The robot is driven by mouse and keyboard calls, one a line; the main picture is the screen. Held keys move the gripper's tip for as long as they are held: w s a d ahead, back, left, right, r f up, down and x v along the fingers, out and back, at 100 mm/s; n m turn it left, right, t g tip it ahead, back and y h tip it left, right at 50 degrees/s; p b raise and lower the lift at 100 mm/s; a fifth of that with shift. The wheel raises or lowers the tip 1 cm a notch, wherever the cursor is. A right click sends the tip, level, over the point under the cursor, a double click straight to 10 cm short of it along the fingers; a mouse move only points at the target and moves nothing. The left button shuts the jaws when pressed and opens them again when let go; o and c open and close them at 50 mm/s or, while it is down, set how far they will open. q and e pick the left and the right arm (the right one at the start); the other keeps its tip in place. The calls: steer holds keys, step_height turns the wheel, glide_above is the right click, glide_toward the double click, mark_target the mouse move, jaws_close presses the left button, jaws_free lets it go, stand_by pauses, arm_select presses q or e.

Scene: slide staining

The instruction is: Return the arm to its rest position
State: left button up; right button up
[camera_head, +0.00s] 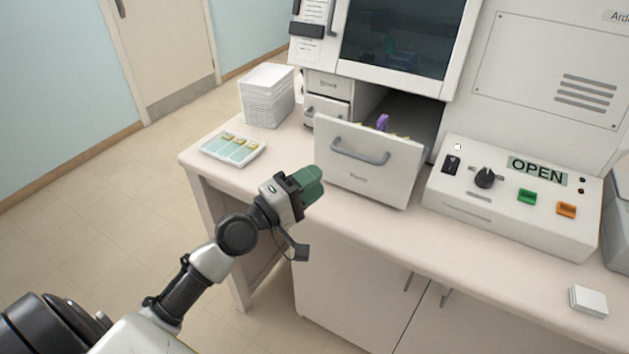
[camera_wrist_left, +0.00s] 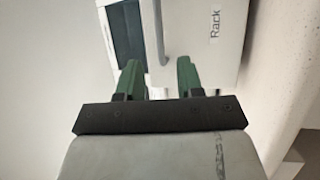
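My left gripper (camera_head: 309,184) has green fingers and is in front of the bench edge, left of the open drawer (camera_head: 366,178). In the left wrist view the gripper (camera_wrist_left: 158,78) shows its two fingers apart with nothing between them. The drawer's grey handle (camera_head: 360,152) is beyond the fingers, apart from them in the head view; in the wrist view the handle (camera_wrist_left: 152,30) shows past the fingertips. My right gripper is in neither view.
A white tray of slides (camera_head: 232,149) and a stack of white trays (camera_head: 267,96) stand on the left of the bench. A control box (camera_head: 512,207) reading OPEN stands right of the drawer. A small white block (camera_head: 588,301) lies at the right. The floor at left is clear.

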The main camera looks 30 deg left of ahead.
arm_select(q)
steer(key=s+d+f+m+g+y, duration=0.2)
steer(key=s+d+f+m+g, duration=0.6)
steer(key=s+f+m, duration=0.4)
steer(key=s+a+f+m+g+y, duration=0.1)
steer(key=s+a+f+g+y, duration=0.1)
steer(key=s+f+g+y, duration=0.3)
steer(key=s+a+f+m+g+y, duration=0.1)
steer(key=s+a+f, duration=0.1)
steer(key=s, duration=0.5)
step_height(320, 180, down, 26)
steer(key=s+g, duration=0.2)
steer(key=s+a+f+g, duration=0.1)
steer(key=s+a+f, duration=0.1)
steer(key=s+f, duration=1.4)
steer(key=shift+a+f+m, duration=0.15)
steer(key=shift+a+m, duration=0.15)
